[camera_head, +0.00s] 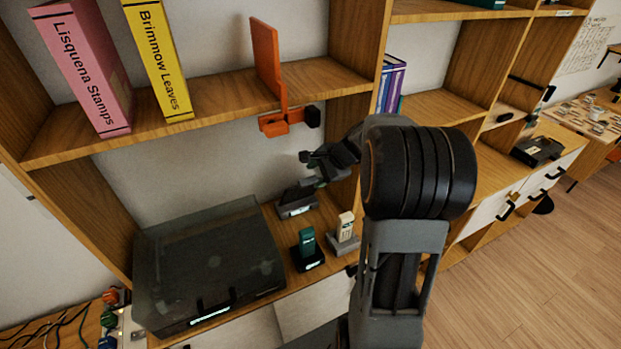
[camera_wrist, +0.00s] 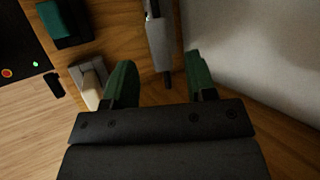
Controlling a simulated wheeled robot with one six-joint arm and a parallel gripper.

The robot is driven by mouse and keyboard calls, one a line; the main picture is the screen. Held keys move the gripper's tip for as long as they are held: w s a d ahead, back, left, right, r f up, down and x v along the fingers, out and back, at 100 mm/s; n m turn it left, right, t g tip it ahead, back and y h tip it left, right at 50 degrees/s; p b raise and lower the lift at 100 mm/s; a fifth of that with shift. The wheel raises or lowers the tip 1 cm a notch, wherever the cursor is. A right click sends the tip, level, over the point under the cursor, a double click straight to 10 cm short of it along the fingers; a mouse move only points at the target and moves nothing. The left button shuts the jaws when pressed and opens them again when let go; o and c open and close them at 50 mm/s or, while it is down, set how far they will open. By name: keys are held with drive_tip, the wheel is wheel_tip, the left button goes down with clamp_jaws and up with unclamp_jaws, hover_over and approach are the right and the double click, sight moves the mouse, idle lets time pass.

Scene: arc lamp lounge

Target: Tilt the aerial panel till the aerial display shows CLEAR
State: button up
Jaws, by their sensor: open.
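An orange upright panel (camera_head: 265,45), which looks like the aerial panel, stands at the edge of the upper shelf. An orange bracket with a dark block (camera_head: 285,122) hangs below it. A small grey device with a lit strip (camera_head: 297,208) stands on the lower surface; it may be the aerial display, but I cannot read it. My gripper (camera_head: 312,168) is above this device and below the bracket, apart from the panel. In the wrist view, my gripper (camera_wrist: 161,80) has its green fingers spread, with a grey device (camera_wrist: 160,45) beyond the gap. The panel is outside that view.
A glass-lidded dark box (camera_head: 210,265) fills the lower left surface. A green handset (camera_head: 307,245) and a cream handset (camera_head: 345,228) stand in cradles near my arm. Pink (camera_head: 88,60) and yellow (camera_head: 160,60) binders stand on the upper shelf. A wooden upright (camera_head: 350,60) is right of the panel.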

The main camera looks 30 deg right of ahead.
sight(309, 181)
drive_tip(key=shift+x, duration=2)
drive_tip(key=shift+c, duration=0.3)
clamp_jaws()
